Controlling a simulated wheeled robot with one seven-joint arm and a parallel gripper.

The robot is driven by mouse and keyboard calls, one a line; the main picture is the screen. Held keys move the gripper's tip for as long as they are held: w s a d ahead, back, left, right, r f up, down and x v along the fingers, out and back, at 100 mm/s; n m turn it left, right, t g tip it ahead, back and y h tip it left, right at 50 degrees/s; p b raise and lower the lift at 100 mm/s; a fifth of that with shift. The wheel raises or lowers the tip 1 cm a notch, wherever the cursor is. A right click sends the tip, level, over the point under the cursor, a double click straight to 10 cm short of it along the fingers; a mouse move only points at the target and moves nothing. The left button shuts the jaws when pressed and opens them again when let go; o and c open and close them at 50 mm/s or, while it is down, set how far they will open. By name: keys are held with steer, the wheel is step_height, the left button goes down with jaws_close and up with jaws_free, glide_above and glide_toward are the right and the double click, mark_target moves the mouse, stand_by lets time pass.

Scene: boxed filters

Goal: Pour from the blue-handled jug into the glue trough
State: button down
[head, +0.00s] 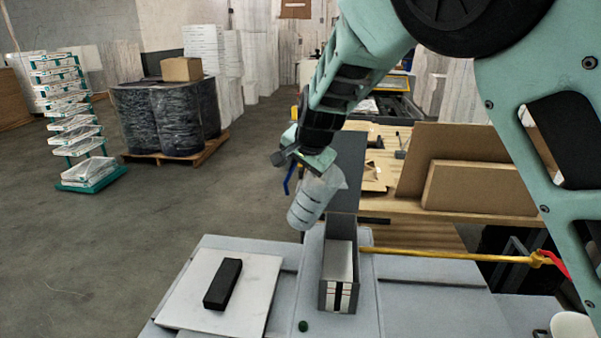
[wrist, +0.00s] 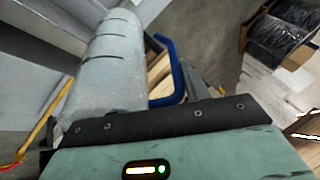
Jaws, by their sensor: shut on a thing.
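The jug (head: 313,203) is pale and translucent with dark bands, and has a blue handle (head: 289,178). It hangs tilted above the grey bench, its wider end up and to the right. My gripper (head: 303,158) is shut on the jug at the handle side. In the wrist view the jug (wrist: 112,65) and its blue handle (wrist: 174,72) show beyond the dark gripper edge; the finger contact is hidden. No liquid shows.
A white board (head: 184,299) with a black block (head: 223,284) lies on the bench at left. A yellow bar (head: 440,254) runs right from the holder. A wooden table (head: 405,208) with cardboard panels (head: 480,188) stands behind.

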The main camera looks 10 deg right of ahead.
steer(key=shift+s+d+r+t+y+b, duration=0.15)
steer(key=shift+t+y+b, duration=0.55)
steer(key=shift+b, duration=2.85)
stand_by(0.9)
steer(key=shift+s+d+t+y+b, duration=0.15)
steer(key=shift+t+y+b, duration=0.25)
steer(key=shift+b, duration=2.1)
stand_by(1.0)
